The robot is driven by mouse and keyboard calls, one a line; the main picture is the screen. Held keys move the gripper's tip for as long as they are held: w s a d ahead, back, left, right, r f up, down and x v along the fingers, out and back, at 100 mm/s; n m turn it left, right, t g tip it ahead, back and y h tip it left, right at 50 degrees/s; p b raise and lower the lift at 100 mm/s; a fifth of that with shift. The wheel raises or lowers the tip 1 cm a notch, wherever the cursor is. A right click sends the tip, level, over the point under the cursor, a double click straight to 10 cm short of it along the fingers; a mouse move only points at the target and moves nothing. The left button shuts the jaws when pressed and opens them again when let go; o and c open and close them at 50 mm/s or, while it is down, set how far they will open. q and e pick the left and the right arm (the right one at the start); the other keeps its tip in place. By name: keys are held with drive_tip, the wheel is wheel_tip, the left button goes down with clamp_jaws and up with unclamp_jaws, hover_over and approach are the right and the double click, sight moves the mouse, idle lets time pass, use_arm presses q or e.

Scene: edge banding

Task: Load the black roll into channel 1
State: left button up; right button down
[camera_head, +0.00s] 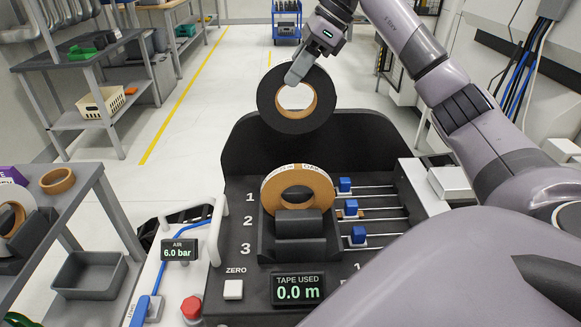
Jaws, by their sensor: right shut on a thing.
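The black roll (268,99), a black ring with a tan core, hangs upright in the air above and behind the machine's dark back panel (240,150). My right gripper (297,75) comes down from above and is shut on its upper rim. The roll is apart from the machine. The machine's holder (300,248) has channels marked 1, 2 and 3 from back to front. A tan roll with a pale rim (322,184) stands upright at the back of the holder, by the number 1. Its lower part is hidden by black blocks. My left gripper is not in view.
Blue sliders on rods (351,208) sit right of the channels. A display (298,289) reads 0.0 m. A side table (85,185) at left carries more rolls, with a grey bin (88,275) below.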

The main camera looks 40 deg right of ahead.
sight(300, 126)
wheel_tip(300, 126, down, 14)
drive_tip(key=shift+s+r+b, duration=0.1)
drive_tip(key=shift+r+b, duration=0.05)
drive_tip(key=shift+b, duration=0.4)
wheel_tip(300, 126, down, 5)
drive_tip(key=shift+r, duration=0.2)
drive_tip(key=shift+f, duration=0.35)
drive_tip(key=c, duration=0.8)
unclamp_jaws()
